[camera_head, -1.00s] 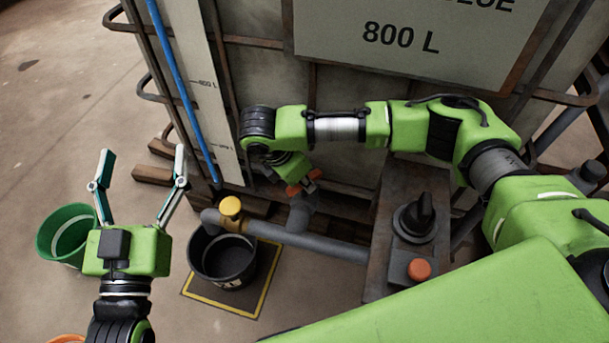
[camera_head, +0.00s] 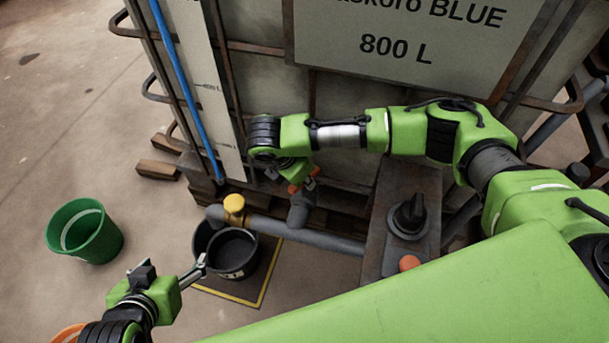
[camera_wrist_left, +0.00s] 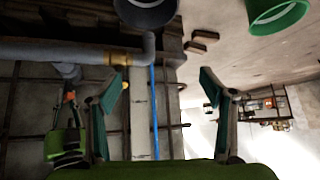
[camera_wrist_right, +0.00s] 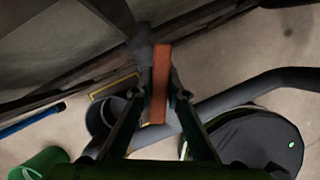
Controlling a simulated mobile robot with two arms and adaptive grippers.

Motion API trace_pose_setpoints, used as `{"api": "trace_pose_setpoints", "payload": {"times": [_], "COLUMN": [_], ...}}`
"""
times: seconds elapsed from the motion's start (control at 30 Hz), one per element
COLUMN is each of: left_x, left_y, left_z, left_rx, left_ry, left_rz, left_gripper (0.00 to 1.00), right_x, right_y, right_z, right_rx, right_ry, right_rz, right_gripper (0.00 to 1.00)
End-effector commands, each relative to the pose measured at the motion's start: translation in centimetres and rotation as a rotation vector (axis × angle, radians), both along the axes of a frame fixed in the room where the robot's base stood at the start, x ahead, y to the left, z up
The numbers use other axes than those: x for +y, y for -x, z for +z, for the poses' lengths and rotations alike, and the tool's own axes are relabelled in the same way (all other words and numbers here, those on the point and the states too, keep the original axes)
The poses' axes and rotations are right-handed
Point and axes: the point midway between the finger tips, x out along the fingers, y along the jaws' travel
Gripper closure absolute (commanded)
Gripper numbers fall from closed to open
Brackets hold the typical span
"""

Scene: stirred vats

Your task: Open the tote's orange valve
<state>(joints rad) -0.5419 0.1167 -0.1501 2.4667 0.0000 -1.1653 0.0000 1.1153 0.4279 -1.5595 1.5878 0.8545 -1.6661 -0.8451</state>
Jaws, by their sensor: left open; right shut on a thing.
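The tote (camera_head: 262,85) is a large grey tank marked 800 L. Its orange valve handle (camera_head: 309,181) sits low at its front, above the grey pipe, and is partly hidden by my right gripper (camera_head: 296,180). In the right wrist view the handle is an upright orange bar (camera_wrist_right: 160,85) between my right fingertips, which are shut on it. My left gripper (camera_head: 196,269) is open and empty, near the black bucket in the head view. In the left wrist view its fingers (camera_wrist_left: 164,82) stand wide apart, with the orange handle (camera_wrist_left: 70,96) off to the left.
A grey pipe (camera_head: 318,240) with a yellow-capped fitting (camera_head: 234,204) ends over a black bucket (camera_head: 232,268) on a yellow-edged mat (camera_head: 245,300). A green bucket (camera_head: 103,243) stands left. A control box (camera_head: 378,255) with a black knob (camera_head: 408,216) is at right.

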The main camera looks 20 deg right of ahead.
Motion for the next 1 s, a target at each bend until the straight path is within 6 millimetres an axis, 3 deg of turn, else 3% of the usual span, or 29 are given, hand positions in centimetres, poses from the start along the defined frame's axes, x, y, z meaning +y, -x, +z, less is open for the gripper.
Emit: {"api": "trace_pose_setpoints", "payload": {"times": [0.53, 1.0], "left_x": [3.1, 3.1], "left_y": [10.0, 10.0], "left_z": [-3.6, -1.8], "left_rx": [0.430, 0.430], "left_ry": [-0.090, -0.090], "left_rz": [0.035, 0.034], "left_gripper": [0.25, 0.25], "right_x": [0.0, 0.0], "right_y": [0.2, 0.2], "right_z": [0.1, 0.1], "right_rx": [0.004, 0.004], "right_ry": [-0.001, -0.001], "right_rz": [0.071, 0.150], "right_gripper": [1.00, 1.00]}}
